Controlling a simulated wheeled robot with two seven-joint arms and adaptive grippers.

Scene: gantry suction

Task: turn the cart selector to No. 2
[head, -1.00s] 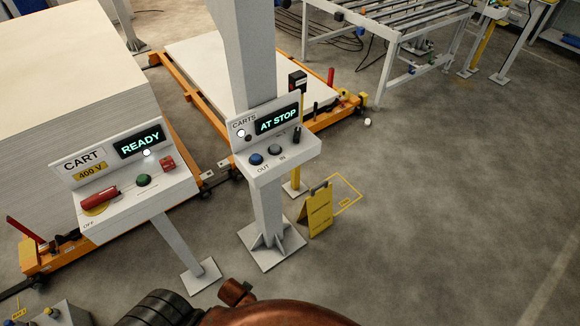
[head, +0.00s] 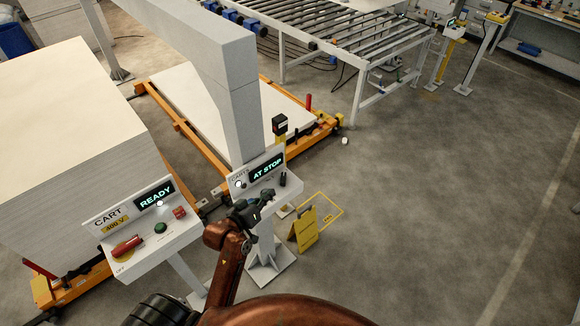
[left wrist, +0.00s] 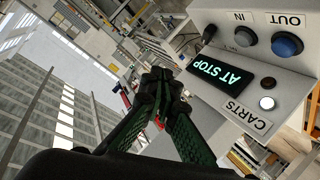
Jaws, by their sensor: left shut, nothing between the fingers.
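The CARTS panel (head: 284,201) is a white box on a grey post. Its display (head: 266,168) reads AT STOP. A small black upright knob (head: 283,180), probably the cart selector, stands at its right end; it also shows in the left wrist view (left wrist: 209,33). Its position marks are not readable. The OUT button (left wrist: 287,44) is blue and the IN button (left wrist: 245,37) dark. My left gripper (head: 262,200) is shut and empty, in front of the panel and left of the knob, hiding the buttons in the head view. In the left wrist view the fingertips (left wrist: 158,80) appear apart from the knob. My right gripper is out of view.
A CART 400 V panel (head: 168,243) with a red handle and a READY display stands at the left. A grey column (head: 240,110) rises behind the CARTS panel. A yellow floor sign (head: 305,230) stands right of its post. The floor farther right is clear.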

